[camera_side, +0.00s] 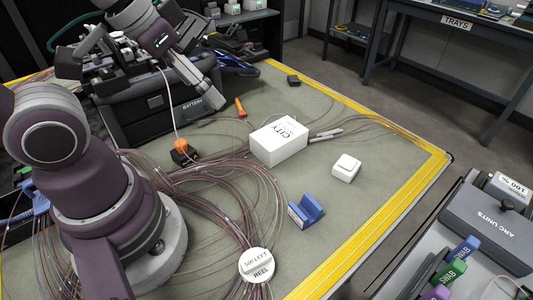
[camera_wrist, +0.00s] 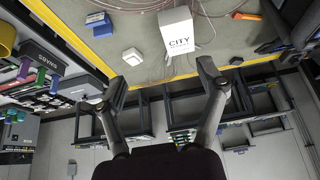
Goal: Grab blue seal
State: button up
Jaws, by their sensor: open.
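A blue block with a raised upright part, which looks like the blue seal (camera_side: 306,211), sits on the grey-green mat in the side view, right of the cable bundle. It also shows at the upper left of the wrist view (camera_wrist: 99,24), near the mat's yellow edge. My gripper (camera_wrist: 162,78) is open and empty, its two fingers spread wide in the wrist view. In the side view it is high at the upper left, over the battery case, well apart from the blue block.
A white CITY box (camera_side: 279,141) and a small white block (camera_side: 346,168) stand behind the blue block. A white reel labelled 500 LEFT (camera_side: 256,264) lies in front, among loose cables. A cart (camera_side: 490,228) with swabs stands at the right.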

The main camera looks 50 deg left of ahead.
jog(key=n+g, duration=0.6)
jog(key=n, duration=1.1)
send_over(305, 213)
notch_tip(305, 213, down, 11)
notch_tip(305, 213, down, 10)
jog(key=shift+r, duration=0.1)
jog(key=c, duration=1.2)
